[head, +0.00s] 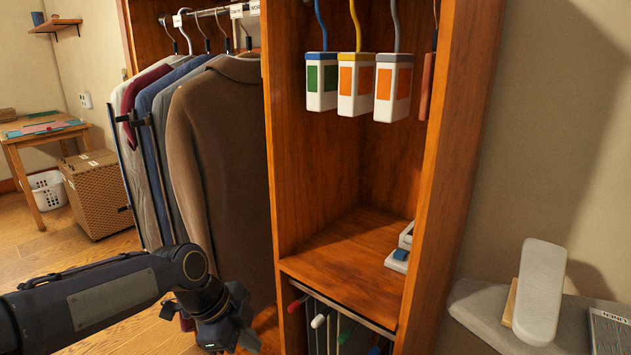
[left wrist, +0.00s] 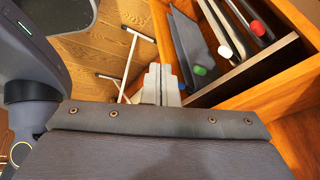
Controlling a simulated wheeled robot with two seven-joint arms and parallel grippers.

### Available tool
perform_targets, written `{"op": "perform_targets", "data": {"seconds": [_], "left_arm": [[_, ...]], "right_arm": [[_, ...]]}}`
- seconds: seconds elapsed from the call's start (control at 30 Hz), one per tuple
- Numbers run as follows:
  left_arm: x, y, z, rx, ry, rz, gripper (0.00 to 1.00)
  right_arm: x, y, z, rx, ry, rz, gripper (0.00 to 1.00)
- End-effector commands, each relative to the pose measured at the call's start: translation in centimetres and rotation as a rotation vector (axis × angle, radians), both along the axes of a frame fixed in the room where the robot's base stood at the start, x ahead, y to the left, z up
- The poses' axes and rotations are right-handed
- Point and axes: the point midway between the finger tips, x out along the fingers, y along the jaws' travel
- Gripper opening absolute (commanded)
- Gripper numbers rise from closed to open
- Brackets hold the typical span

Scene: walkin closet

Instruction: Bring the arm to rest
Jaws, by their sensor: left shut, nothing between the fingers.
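My left arm comes in from the lower left in the head view. Its gripper (head: 240,333) hangs low in front of the wardrobe, below the brown coat (head: 222,150) and left of the lower compartment. In the left wrist view the two pale fingers of my left gripper (left wrist: 161,84) lie together, with nothing between them. They point toward the floor and the compartment's side. My right gripper is in neither view.
The lower compartment (left wrist: 245,65) holds several upright flat items. A grey ledge (head: 480,312) bears a white rounded slab (head: 540,290). Wooden floor (head: 100,258) is open at left.

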Motion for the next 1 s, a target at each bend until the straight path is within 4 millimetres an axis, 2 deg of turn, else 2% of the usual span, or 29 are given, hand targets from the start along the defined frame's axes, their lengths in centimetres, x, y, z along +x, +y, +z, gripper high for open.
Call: {"op": "perform_targets", "data": {"seconds": [0.03, 0.23, 0.4, 0.5, 0.77, 0.8, 1.0], "left_arm": [[-2.1, 1.5, 0.8, 0.02, 0.019, 0.139, 0.0], [-9.9, 6.2, 1.8, -0.046, 0.132, 0.764, 0.0], [-15.0, 8.1, 1.2, -0.19, 0.221, 1.171, 0.0], [-17.2, 8.6, 0.5, -0.277, 0.272, 1.342, 0.0], [-21.3, 8.6, -1.4, -0.512, 0.421, 1.678, 0.0], [-21.3, 8.6, 0.3, -0.512, 0.426, 1.683, 0.0], [-21.2, 8.6, 4.9, -0.504, 0.424, 1.679, 0.0]], "right_arm": [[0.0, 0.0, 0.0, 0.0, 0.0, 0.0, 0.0], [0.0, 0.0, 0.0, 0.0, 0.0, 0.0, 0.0], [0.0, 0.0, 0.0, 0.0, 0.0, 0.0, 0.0], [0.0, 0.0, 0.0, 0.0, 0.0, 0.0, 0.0], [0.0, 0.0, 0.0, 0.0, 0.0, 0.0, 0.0], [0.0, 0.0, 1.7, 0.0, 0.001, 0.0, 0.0], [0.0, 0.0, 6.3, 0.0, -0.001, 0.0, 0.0]]}}
